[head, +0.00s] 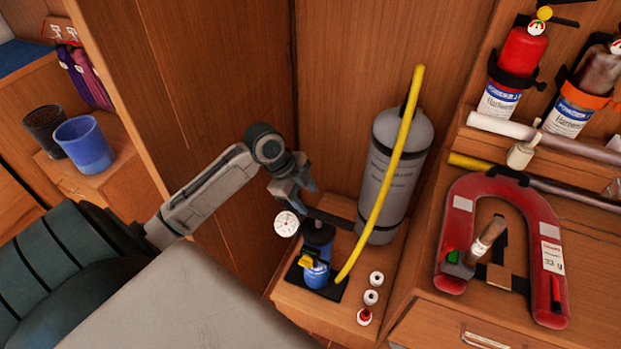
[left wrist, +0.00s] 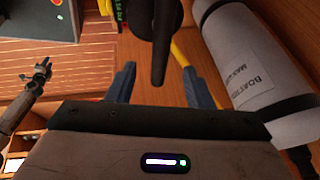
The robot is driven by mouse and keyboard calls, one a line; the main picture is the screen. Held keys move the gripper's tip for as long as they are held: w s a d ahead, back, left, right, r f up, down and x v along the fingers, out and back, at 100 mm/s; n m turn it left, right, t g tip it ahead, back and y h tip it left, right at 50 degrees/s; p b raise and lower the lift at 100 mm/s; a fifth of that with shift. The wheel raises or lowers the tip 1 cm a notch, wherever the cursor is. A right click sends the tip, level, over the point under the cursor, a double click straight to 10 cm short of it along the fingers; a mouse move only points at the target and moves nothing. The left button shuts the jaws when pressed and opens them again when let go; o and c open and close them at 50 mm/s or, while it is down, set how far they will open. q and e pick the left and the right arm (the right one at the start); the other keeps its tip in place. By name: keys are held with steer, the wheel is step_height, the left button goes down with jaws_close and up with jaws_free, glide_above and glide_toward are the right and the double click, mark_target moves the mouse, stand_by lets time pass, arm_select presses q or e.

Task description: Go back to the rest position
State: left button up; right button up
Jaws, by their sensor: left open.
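My left gripper (head: 298,190) reaches in from the left in the head view, just above a blue pump-like device (head: 317,270) with a black bar (head: 330,217) and a white round gauge (head: 286,224). In the left wrist view its two blue-grey fingers (left wrist: 160,88) stand wide apart with nothing held between them. A dark rounded bar (left wrist: 160,40) shows just beyond them; whether it touches them I cannot tell. A small arm with a dark claw (left wrist: 42,72), probably my right gripper, shows at the left of that view, too small to judge.
A grey cylinder (head: 390,175) stands right of the gripper, with a yellow hose (head: 385,185) across its front. Small white rings (head: 371,297) lie at the shelf's front. A red horseshoe-shaped float (head: 460,220) is at right. A wooden wall (head: 215,75) stands behind the arm.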

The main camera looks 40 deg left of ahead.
arm_select(q)
steer(key=shift+r, duration=0.15)
stand_by(0.4)
steer(key=s+d+f+n+y, duration=0.2)
steer(key=s+d+f+n, duration=0.45)
steer(key=s, duration=0.25)
steer(key=s+n+y, duration=0.3)
steer(key=s+n, duration=0.6)
steer(key=s, duration=0.3)
step_height(320, 180, down, 32)
steer(key=a+r, duration=0.1)
steer(key=a, duration=0.1)
steer(key=s+a+f+g, duration=0.1)
steer(key=s+f, duration=1.8)
steer(key=shift+a+g, duration=0.15)
steer(key=shift+g, duration=0.25)
